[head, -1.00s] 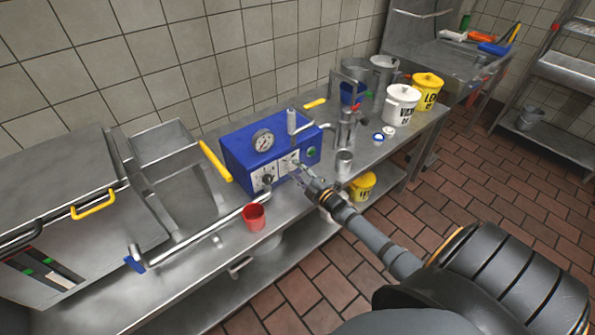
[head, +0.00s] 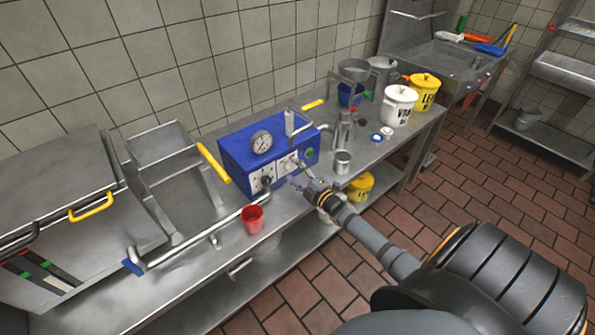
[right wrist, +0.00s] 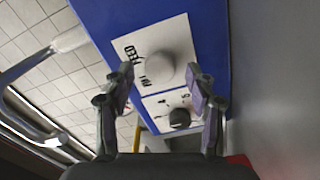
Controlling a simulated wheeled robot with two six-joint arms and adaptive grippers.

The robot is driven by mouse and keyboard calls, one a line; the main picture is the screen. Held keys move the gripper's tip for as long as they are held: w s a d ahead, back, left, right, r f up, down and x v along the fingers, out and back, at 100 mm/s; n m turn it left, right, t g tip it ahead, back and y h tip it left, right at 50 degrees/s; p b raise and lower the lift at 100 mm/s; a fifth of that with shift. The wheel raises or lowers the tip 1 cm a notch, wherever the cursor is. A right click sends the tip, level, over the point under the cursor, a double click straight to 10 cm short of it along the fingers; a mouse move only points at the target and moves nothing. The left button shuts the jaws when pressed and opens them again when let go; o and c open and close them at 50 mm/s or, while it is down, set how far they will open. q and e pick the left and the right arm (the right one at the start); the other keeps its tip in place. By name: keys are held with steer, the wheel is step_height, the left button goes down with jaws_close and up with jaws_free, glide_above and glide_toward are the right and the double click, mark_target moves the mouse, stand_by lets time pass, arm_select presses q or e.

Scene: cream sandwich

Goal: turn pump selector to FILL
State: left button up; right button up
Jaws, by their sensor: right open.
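The blue pump box (head: 232,162) stands on the steel counter, with a round gauge (head: 262,142) and two knobs on white plates on its front. In the right wrist view a grey round knob (right wrist: 166,66) sits on a plate with black lettering that I cannot read fully. A black knob (right wrist: 180,118) sits on the other plate. My right gripper (right wrist: 160,76) is open and empty. Its fingers straddle the grey knob in that view; contact cannot be told. In the head view this gripper (head: 299,183) is just in front of the panel. My left gripper is not in view.
A red cup (head: 252,219) stands at the counter's front edge, left of my gripper. A metal cup (head: 342,162) stands to its right. A steel pipe (head: 205,236) runs along the counter's front. White (head: 399,106) and yellow (head: 424,92) pots stand farther right.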

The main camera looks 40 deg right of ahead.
steer(key=s, duration=1.2)
steer(key=shift+d, duration=0.45)
steer(key=s+d+f+m+g+h, duration=0.1)
steer(key=s+f+m+g, duration=0.3)
steer(key=f, duration=0.6)
steer(key=s+f+m+g+h, duration=0.1)
steer(key=s+f+m+g, duration=0.1)
steer(key=s+f, duration=0.6)
steer(key=s+d+f+m+g+h, duration=0.1)
steer(key=s+f+m+g, duration=0.2)
steer(key=f, duration=0.9)
steer(key=s+a+f+m+g, duration=0.2)
steer(key=s+a+f, duration=0.2)
steer(key=s, duration=0.3)
steer(key=s+a+f+m+g, duration=0.1)
steer(key=s+a+f+g, duration=0.2)
steer(key=s, duration=0.4)
steer(key=s+a+f+m+g+y, duration=0.1)
steer(key=s+a+f+m+g, duration=0.1)
steer(key=s+a+f, duration=0.3)
steer(key=shift+s+f+m+g, duration=0.35)
steer(key=shift+s+f, duration=0.2)
steer(key=shift+s, duration=0.7)
